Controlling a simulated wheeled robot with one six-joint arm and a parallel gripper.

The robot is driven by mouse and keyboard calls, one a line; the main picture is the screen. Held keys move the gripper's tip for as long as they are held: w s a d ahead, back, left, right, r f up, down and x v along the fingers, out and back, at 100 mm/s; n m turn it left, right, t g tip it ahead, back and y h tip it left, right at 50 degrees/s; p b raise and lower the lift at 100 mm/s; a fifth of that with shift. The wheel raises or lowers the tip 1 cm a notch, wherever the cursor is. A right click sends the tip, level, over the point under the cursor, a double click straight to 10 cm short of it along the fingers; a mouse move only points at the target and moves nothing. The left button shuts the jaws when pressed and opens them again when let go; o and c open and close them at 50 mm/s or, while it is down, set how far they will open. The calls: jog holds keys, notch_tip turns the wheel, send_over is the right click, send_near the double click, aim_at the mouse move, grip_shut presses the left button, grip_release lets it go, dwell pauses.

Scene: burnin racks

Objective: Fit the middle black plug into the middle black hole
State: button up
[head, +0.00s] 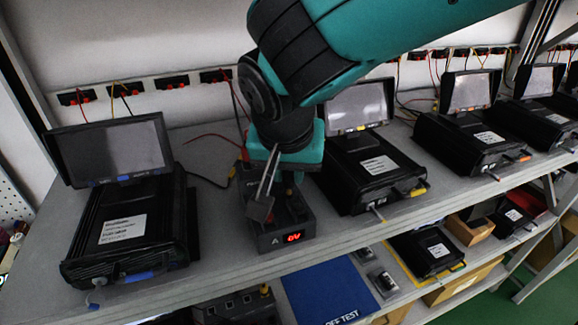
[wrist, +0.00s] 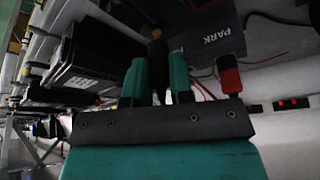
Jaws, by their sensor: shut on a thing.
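In the wrist view, my gripper (wrist: 159,75) has its two teal fingers shut on a black plug (wrist: 157,55), which stands between them with a brownish tip. In the head view, my teal wrist (head: 308,150) is over the dark power box (head: 270,243) with the red "0V" display. The fingertips and held plug cannot be made out there. A red plug (wrist: 229,78) stands to the right of the fingers in the wrist view.
A black unit with a screen (head: 130,235) stands left of the power box, and another (head: 375,175) stands close on its right. Several similar units line the grey shelf (head: 215,265). Loose red wires lie behind. Black sockets (head: 172,82) run along the back wall.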

jog(key=shift+f+b, duration=0.95)
jog(key=shift+f, duration=0.25)
dwell(0.9)
jog(key=o, duration=0.8)
jog(key=shift+o, duration=0.2)
jog(key=shift+c, duration=0.6)
jog(key=shift+r, duration=0.1)
jog(key=shift+r, duration=0.1)
